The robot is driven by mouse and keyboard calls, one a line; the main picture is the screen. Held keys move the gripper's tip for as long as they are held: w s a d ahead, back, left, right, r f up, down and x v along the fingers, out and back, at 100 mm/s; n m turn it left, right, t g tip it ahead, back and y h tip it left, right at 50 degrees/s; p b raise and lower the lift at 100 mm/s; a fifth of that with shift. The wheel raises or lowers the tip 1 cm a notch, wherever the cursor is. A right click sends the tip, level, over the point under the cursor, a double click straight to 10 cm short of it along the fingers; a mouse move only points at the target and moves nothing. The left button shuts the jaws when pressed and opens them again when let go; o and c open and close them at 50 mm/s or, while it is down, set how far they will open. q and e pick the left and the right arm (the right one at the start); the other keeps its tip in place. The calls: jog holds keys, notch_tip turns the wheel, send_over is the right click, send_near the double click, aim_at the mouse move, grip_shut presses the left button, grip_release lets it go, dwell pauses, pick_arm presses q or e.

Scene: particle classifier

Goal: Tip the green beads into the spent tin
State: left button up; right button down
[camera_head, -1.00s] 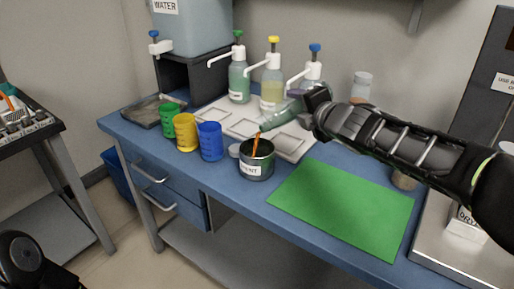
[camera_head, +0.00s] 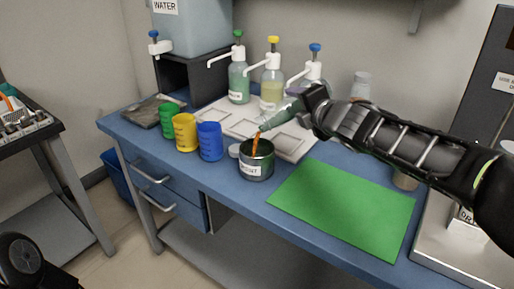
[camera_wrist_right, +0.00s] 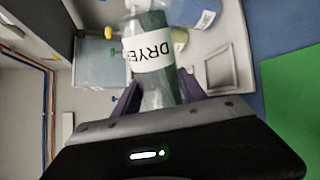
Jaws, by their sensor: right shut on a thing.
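The spent tin (camera_head: 257,167) is a dark metal can with a white label, upright on the blue bench at the left end of the green mat. My right gripper (camera_head: 308,104) is shut on a clear bottle (camera_head: 279,116), tilted mouth-down to the left above the tin. An orange stream (camera_head: 256,144) runs from its mouth into the tin. The bottle has greenish contents in the right wrist view (camera_wrist_right: 157,28) and a white label reading "DRYE", partly cut off. I cannot make out single beads.
Green, yellow and blue cups (camera_head: 210,141) stand left of the tin. A pale tray (camera_head: 242,128) and pump bottles (camera_head: 238,80) are behind it. The green mat (camera_head: 343,208) is clear. A metal-topped device (camera_head: 462,250) stands at the right.

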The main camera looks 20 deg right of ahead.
jog(key=shift+s+a+r+n+h+b, duration=0.15)
jog(key=shift+a+r+n+h+b, duration=0.35)
jog(key=shift+a+r+n+b, duration=0.5)
dwell(2.2)
jog(key=d+m+p, duration=0.1)
jog(key=d+f+m+p, duration=0.1)
jog(key=y+p, duration=0.1)
jog(key=p, duration=0.1)
jog(key=shift+w+d+f+m, duration=0.2)
jog(key=shift+d+f+m, duration=0.05)
jog(key=shift+d+m, duration=0.15)
jog(key=shift+d+f+m+y, duration=0.15)
jog(key=shift+f+m+y, duration=0.15)
jog(key=shift+f, duration=0.55)
jog(key=shift+b, duration=0.3)
jog(key=shift+f, duration=0.1)
